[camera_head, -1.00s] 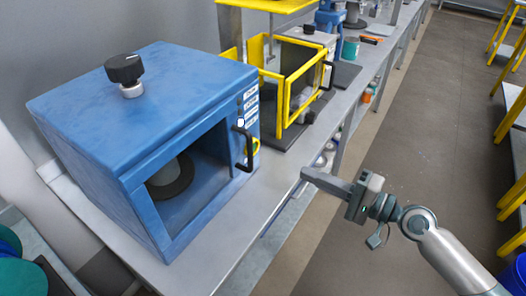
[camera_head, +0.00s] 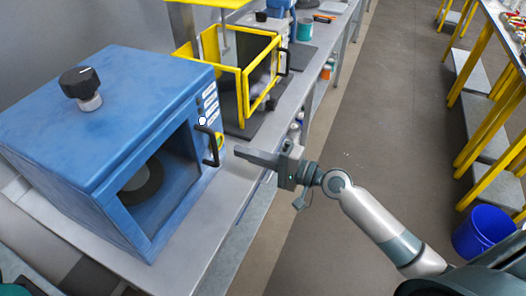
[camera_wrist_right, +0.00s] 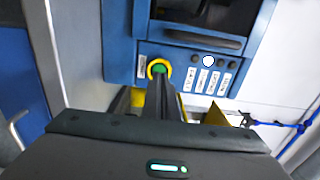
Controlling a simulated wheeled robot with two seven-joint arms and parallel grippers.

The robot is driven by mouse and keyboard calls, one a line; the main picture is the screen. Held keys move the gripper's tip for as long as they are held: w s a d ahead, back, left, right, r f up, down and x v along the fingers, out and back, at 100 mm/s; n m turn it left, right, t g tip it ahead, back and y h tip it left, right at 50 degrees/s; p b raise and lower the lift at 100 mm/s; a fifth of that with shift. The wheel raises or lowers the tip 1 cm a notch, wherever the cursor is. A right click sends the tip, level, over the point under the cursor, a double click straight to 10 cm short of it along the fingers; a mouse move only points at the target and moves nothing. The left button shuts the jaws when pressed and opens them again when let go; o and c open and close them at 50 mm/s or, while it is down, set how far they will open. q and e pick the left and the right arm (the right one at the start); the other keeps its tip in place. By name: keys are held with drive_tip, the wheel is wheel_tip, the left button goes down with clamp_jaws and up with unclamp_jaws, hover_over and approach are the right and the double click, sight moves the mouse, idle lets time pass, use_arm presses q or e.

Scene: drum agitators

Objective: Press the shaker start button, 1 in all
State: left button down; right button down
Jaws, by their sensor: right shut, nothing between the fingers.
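The blue shaker box (camera_head: 110,110) stands on the bench at left in the head view, with a black knob on top and a dark window. Its front panel carries a green button in a yellow ring (camera_wrist_right: 159,68), several white labels and a white round spot (camera_wrist_right: 208,61). The yellow ring shows partly behind the black handle (camera_head: 210,146) in the head view. My right gripper (camera_head: 239,152) is shut and empty, just right of the panel. In the wrist view its fingertips (camera_wrist_right: 163,84) lie just below the green button; contact cannot be told. My left gripper is not in view.
A yellow-framed machine (camera_head: 243,80) stands behind the blue box on the same grey bench (camera_head: 215,205). The aisle floor (camera_head: 360,120) is open at right. A blue bucket (camera_head: 482,232) and yellow-legged tables stand across the aisle.

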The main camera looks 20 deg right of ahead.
drive_tip(key=p+x, duration=0.2)
drive_tip(key=x, duration=0.3)
drive_tip(key=shift+a, duration=0.1)
drive_tip(key=shift+w, duration=0.1)
